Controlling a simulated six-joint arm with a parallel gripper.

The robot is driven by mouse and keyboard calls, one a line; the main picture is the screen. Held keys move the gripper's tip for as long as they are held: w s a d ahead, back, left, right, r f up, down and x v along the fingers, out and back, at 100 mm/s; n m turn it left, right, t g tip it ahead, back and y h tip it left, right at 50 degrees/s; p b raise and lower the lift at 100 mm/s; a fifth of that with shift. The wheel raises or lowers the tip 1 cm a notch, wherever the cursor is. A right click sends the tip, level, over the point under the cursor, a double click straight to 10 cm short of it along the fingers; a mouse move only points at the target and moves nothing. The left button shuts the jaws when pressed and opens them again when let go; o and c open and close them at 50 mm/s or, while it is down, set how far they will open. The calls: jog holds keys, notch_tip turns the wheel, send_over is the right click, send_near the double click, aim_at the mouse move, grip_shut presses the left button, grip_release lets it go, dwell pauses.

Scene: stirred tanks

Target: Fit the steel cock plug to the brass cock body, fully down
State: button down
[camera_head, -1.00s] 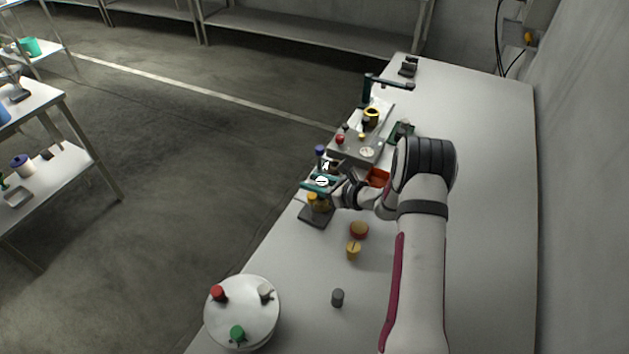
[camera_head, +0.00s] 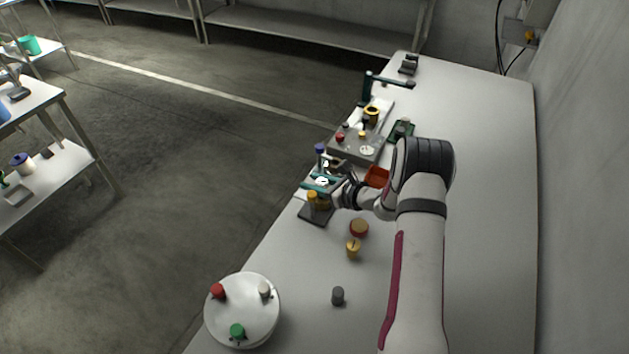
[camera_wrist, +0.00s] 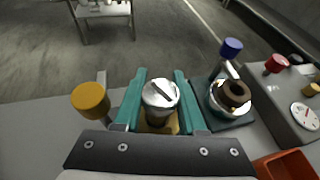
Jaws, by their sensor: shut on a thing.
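The steel cock plug (camera_wrist: 161,92) is a bright round piece with a slotted top, upright between the teal fingers of my gripper (camera_wrist: 160,100). My gripper is shut on it. The brass cock body (camera_wrist: 158,126) shows as a yellow patch directly below the plug; my fingers and palm hide most of it. I cannot tell how deep the plug sits in the body. In the head view my gripper (camera_head: 321,183) is over the dark base (camera_head: 316,217), and the plug is a small pale spot between the fingers.
An orange-yellow knob (camera_wrist: 90,98) stands close left of my fingers. A steel fitting with a brown ring (camera_wrist: 236,94) and a blue knob (camera_wrist: 231,47) stand close right. A grey panel (camera_head: 346,150) and red-orange tray (camera_head: 377,177) lie beyond. The right side of the bench is clear.

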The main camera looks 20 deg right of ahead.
jog(key=shift+f, duration=1.1)
dwell(1.0)
